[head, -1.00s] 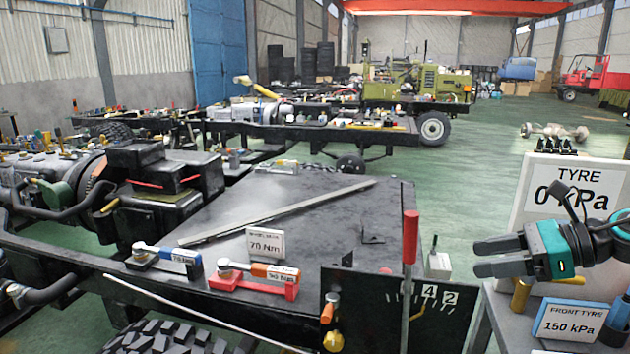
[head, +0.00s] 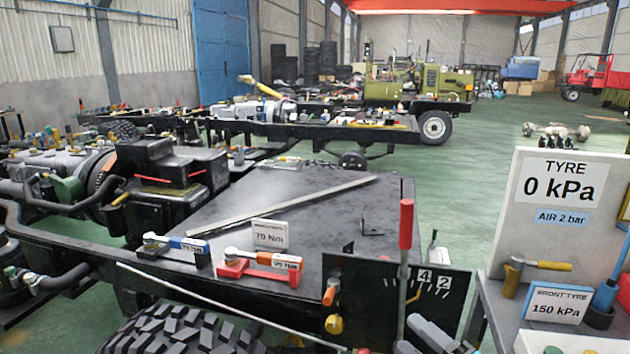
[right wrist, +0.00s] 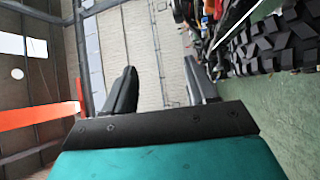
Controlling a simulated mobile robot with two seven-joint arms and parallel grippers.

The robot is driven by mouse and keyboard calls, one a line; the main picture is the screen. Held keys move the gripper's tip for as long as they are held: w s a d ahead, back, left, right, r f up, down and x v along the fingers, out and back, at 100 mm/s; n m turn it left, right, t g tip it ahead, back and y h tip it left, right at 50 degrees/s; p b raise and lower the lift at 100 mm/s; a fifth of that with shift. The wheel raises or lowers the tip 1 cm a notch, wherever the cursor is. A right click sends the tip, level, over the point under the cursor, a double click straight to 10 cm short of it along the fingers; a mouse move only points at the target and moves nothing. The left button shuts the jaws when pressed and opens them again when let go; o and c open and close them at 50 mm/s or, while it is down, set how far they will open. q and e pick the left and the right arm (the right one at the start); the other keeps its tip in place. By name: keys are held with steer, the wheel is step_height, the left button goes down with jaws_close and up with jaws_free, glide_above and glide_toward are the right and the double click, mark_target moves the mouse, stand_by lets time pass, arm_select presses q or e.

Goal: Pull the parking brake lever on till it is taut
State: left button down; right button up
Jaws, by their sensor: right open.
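The parking brake lever has a red grip (head: 406,224) on a grey rod and stands nearly upright in front of a black plate (head: 450,298) marked with ticks and the numbers 4 and 2. My right gripper (head: 425,335) shows at the bottom edge of the head view, below the red grip and close to the rod's lower part. I cannot tell if it touches the rod. In the right wrist view its two fingers (right wrist: 162,90) are apart with nothing between them. My left gripper is not in view.
A bench at the right holds a tyre gauge board (head: 563,195), a brass-coloured valve (head: 513,275) and a front tyre sign (head: 556,303). Two torque wrenches, one on a red stand (head: 262,267), lie on the black chassis deck. A big tyre (head: 180,335) is at lower left.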

steer(key=s+d+f+m+g+h, duration=0.1)
steer(key=s+f+m+g+h, duration=0.3)
steer(key=s+f+m+h, duration=0.5)
steer(key=s+f+m, duration=0.9)
steer(key=f+m, duration=0.1)
steer(key=m, duration=0.2)
steer(key=shift+g, duration=0.4)
stand_by(0.7)
